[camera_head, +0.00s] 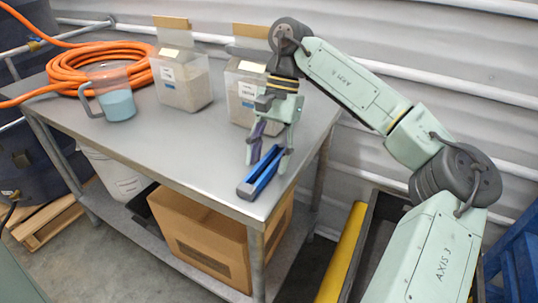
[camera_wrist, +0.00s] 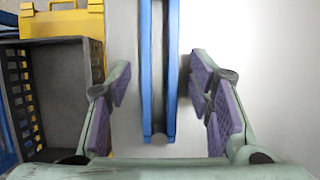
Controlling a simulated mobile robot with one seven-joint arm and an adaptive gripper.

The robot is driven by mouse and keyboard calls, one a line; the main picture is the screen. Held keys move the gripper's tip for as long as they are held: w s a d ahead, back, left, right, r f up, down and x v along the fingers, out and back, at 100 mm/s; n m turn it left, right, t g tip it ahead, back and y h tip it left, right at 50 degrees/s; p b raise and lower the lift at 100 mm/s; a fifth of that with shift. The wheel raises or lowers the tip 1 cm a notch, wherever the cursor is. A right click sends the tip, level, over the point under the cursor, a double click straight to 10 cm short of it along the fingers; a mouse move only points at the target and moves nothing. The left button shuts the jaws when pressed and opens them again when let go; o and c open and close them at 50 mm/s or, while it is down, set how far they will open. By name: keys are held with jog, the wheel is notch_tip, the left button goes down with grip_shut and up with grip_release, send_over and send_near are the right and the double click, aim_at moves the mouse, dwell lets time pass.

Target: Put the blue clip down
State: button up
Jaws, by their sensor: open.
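The blue clip (camera_head: 262,172) is a long blue piece with a dark channel, lying on the metal table (camera_head: 190,152) near its front right corner. In the wrist view the blue clip (camera_wrist: 146,90) runs between the two purple-padded fingers of my gripper (camera_wrist: 158,105), with a gap on each side. In the head view my gripper (camera_head: 268,152) points down over the clip, its fingers on either side. The jaws are open and not touching the clip in the wrist view.
Two clear containers (camera_head: 183,85) with labels stand behind my gripper. A measuring jug (camera_head: 112,100) and a coiled orange hose (camera_head: 85,70) are on the left. A cardboard box (camera_head: 205,240) sits on the lower shelf. A grey crate (camera_wrist: 55,90) and yellow case (camera_wrist: 62,22) lie beyond the table edge.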

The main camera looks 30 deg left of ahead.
jog(key=shift+r, duration=0.3)
jog(key=shift+w+r, duration=0.2)
jog(key=shift+r, duration=0.1)
jog(key=p+v, duration=0.2)
jog(key=v, duration=0.9)
jog(key=shift+a+r, duration=0.1)
